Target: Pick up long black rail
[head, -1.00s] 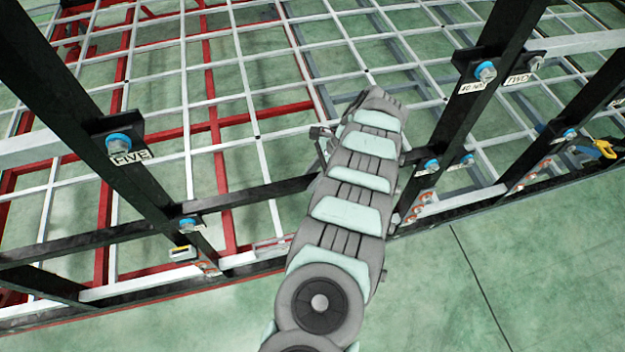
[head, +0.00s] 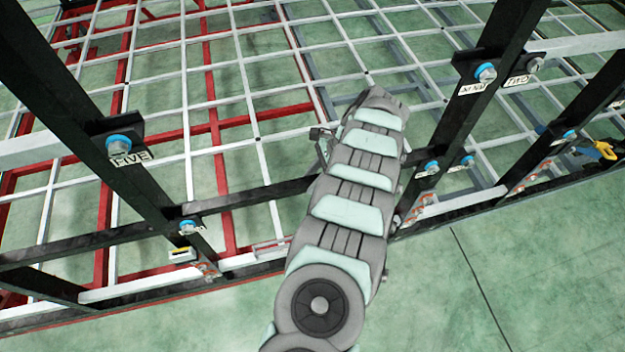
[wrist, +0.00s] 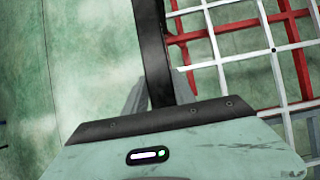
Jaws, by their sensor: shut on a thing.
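The long black rail (head: 250,193) runs sideways between the upright black posts in the head view, and my arm hides its middle. In the wrist view the black rail (wrist: 152,45) runs from the top edge down to my gripper (wrist: 160,92). The grey fingers stand on either side of the rail, and the gripper is shut on it. The palm housing hides the lower part of the grip. In the head view the gripper itself is mostly hidden behind my arm.
Black posts with blue-ringed bolts and labels, such as the one marked FIVE (head: 52,100), stand left and right of my arm. A white grid (head: 187,100) and red frame bars (head: 218,150) lie behind. Green floor (head: 480,290) is clear in front.

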